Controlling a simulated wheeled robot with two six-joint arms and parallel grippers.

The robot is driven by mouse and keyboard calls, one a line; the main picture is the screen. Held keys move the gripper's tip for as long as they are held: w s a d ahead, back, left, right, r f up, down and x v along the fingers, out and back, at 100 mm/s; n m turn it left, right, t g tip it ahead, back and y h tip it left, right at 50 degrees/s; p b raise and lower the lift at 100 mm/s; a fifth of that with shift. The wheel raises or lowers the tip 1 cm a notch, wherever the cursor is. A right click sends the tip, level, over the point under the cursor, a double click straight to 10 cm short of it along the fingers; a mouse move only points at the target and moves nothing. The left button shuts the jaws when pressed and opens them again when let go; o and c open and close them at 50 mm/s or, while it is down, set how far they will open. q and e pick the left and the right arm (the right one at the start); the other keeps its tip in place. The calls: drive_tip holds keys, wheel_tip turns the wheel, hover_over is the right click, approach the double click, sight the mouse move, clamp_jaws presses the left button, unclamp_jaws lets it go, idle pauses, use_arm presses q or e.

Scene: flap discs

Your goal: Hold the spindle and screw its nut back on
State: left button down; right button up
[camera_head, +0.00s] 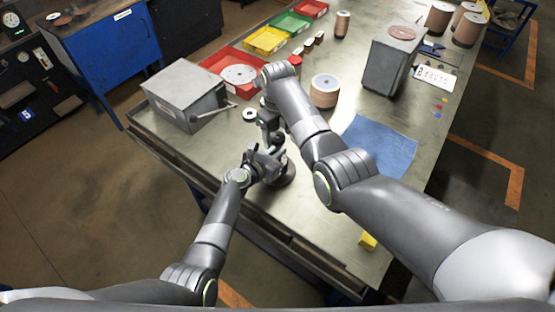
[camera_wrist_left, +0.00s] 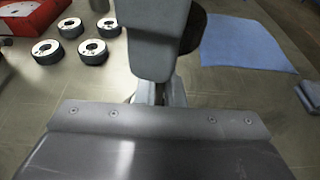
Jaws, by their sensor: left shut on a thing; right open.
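The spindle stands on the table at the near left, mostly hidden by my grippers; its round dark base (camera_head: 287,174) shows beside my left gripper. My left gripper (camera_head: 268,160) is shut on the spindle, low above the table. My right gripper (camera_head: 268,118) is open and points down just above the left one, at the spindle's upper part. I cannot make out the nut; it may be hidden by the right gripper. In the left wrist view, grey gripper parts cover the middle and bottom and hide the grip itself.
Several dark rings with pale faces (camera_wrist_left: 92,50) lie on the table. A grey box (camera_head: 188,92) and red tray (camera_head: 217,63) stand behind left. A disc stack (camera_head: 324,91) and grey block (camera_head: 392,62) stand behind right. A blue mat (camera_head: 382,143) lies right.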

drive_tip(key=shift+r, duration=2.25)
drive_tip(key=shift+c, duration=0.4)
